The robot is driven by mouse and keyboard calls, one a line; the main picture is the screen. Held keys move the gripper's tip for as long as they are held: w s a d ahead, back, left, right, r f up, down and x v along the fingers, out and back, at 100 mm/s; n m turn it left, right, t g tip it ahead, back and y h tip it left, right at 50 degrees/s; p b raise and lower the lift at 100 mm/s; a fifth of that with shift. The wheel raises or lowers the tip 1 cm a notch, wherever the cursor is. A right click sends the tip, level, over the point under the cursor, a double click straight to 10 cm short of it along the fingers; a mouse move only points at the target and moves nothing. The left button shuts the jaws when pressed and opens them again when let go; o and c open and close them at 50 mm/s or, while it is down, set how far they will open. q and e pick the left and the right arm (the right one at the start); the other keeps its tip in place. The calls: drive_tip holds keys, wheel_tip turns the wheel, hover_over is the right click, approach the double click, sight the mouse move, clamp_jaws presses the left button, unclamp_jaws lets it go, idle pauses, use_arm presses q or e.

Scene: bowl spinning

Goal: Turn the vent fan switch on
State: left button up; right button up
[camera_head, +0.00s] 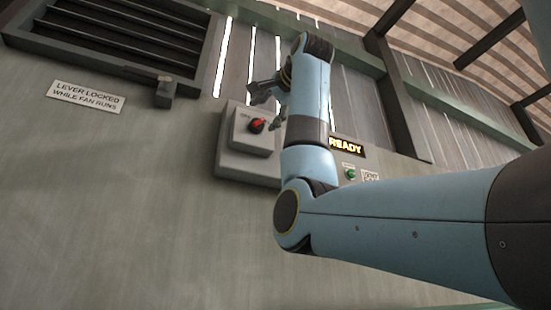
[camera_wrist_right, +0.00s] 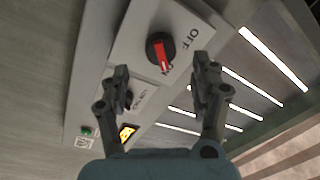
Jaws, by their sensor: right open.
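The vent fan switch is a black rotary knob with a red bar (camera_head: 257,125) on a raised grey box (camera_head: 240,160) on the wall. In the right wrist view the knob (camera_wrist_right: 160,50) sits ahead, between and beyond the fingertips. My right gripper (camera_head: 266,107) is open and empty just in front of the box; both fingers also show in the wrist view (camera_wrist_right: 161,72). No contact with the knob is visible. My left gripper is out of view.
A dark louvred vent (camera_head: 120,38) with a small lever block (camera_head: 165,92) is at upper left, above a "LEVER LOCKED WHILE FAN RUNS" label (camera_head: 87,96). A lit "READY" sign (camera_head: 346,146) and green button (camera_head: 350,174) are right of the box. The wall at lower left is bare.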

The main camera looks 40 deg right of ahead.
drive_tip(key=v, duration=0.6)
drive_tip(key=shift+s, duration=0.25)
